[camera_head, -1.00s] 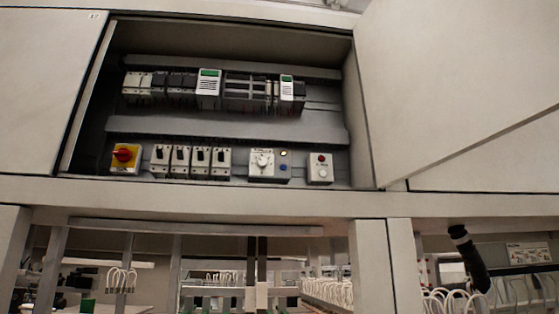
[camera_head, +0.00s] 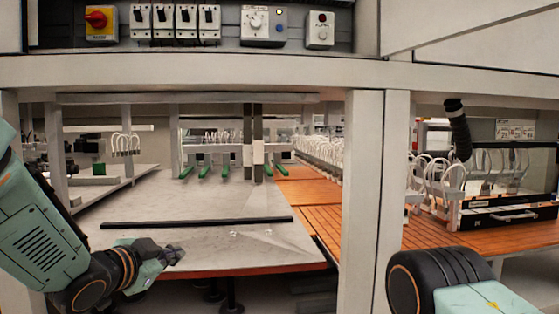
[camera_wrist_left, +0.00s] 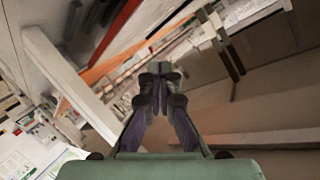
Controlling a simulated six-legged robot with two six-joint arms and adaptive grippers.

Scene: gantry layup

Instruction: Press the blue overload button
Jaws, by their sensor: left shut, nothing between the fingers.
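The blue overload button (camera_head: 278,28) is a small round blue button on a white unit with a grey dial (camera_head: 257,22), inside the open cabinet at the top of the head view. A small yellow lamp sits just above it. My left gripper (camera_head: 175,254) is at the lower left of the head view, well below the button and to its left. It is shut and empty; the left wrist view shows its fingertips (camera_wrist_left: 159,70) together. The button cannot be made out in the left wrist view. My right arm shows at the lower right, but its gripper is out of view.
A red rotary switch on yellow (camera_head: 98,20), several white breakers (camera_head: 175,22) and a red-and-white button box (camera_head: 320,30) share the cabinet row. The cabinet's lower beam (camera_head: 230,72) and a post (camera_head: 365,190) stand in front of a table (camera_head: 200,205).

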